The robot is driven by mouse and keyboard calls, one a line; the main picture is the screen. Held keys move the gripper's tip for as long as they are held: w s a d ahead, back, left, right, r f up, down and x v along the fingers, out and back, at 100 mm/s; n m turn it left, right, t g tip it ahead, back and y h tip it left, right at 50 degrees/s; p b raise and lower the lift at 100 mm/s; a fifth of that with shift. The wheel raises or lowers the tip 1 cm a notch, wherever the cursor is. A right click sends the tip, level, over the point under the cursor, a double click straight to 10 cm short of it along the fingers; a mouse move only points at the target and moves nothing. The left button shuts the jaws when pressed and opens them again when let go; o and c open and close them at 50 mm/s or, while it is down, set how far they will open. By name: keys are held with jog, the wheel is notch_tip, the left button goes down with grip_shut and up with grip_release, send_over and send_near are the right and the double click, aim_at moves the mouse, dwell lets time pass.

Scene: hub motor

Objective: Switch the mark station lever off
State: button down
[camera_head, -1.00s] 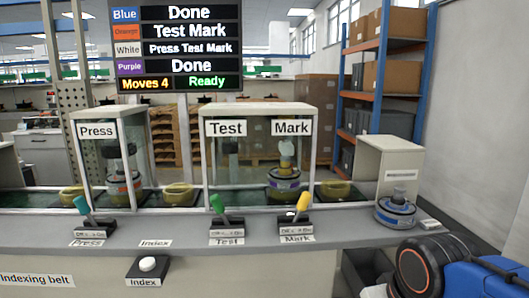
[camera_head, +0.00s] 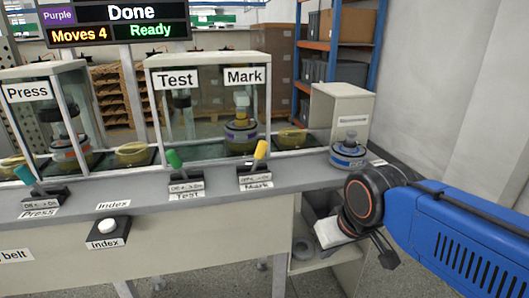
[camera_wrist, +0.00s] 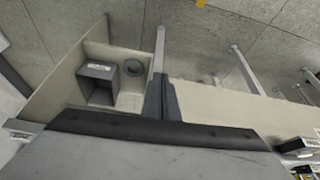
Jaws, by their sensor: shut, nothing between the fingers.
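The mark station lever (camera_head: 261,150) has a yellow handle on a small black base at the front edge of the bench. Its handle leans to the right, toward the "On" end of the base label. My gripper (camera_wrist: 160,90) shows in the wrist view as dark fingers, shut and empty. In the head view my arm is to the right of the lever and lower, in front of the bench, apart from the lever.
The green test lever (camera_head: 174,158) stands close left of the mark lever, leaning left. The teal press lever (camera_head: 25,174) and index button (camera_head: 108,225) are farther left. A blue-based motor part (camera_head: 347,153) stands on the bench at right. An open shelf (camera_head: 306,243) is below.

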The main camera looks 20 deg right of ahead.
aim_at(258, 159)
jog(key=w+d+r+m+g+y, duration=0.2)
jog(key=w+r+m, duration=0.6)
jog(key=w, duration=0.7)
jog(key=w+d+r+m+g+y, duration=0.2)
jog(key=w+d+r+m+y, duration=0.2)
jog(key=w+r+m, duration=0.5)
jog(key=shift+w+d+r+g+y, duration=0.35)
jog(key=shift+w+d+r, duration=0.25)
jog(key=shift+w+r, duration=2.15)
jog(key=shift+w+f, duration=0.35)
jog(key=shift+f, duration=0.15)
jog(key=x, duration=0.9)
jog(key=shift+a+f, duration=0.25)
jog(key=shift+f, duration=0.05)
jog(key=shift+s+a+r, duration=0.1)
jog(key=shift+a+r, duration=0.2)
jog(key=shift+a, duration=0.65)
jog(key=shift+s+a+r, duration=0.1)
jog(key=shift+a+r, duration=0.15)
jog(key=shift+a, duration=0.7)
